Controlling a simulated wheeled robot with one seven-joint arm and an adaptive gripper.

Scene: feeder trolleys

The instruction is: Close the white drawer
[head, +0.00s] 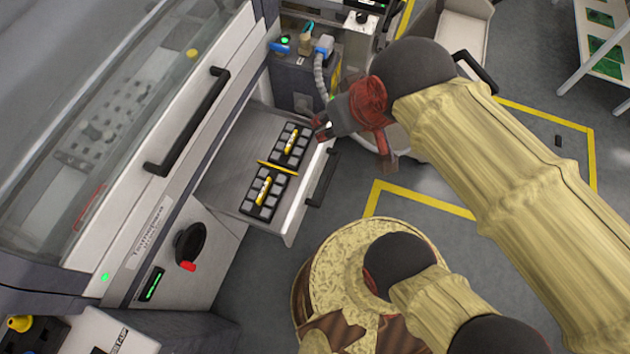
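The white drawer (222,187) is pulled out of the machine's front, left of the picture's middle. Its dark bar handle (322,180) is on the front panel, facing right. My gripper (320,128) is at the far end of the drawer front, close to its upper corner and above the handle. From this view I cannot tell whether it touches the drawer, nor whether its small fingers are open or shut. Nothing is visibly held in it.
Black trays (262,208) with grey blocks and yellow items lie in the drawer. The machine has a long dark handle (187,122) and a round knob with a red tip (190,245). A grey hose (320,76) runs behind my gripper. Yellow-lined floor (425,200) lies right.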

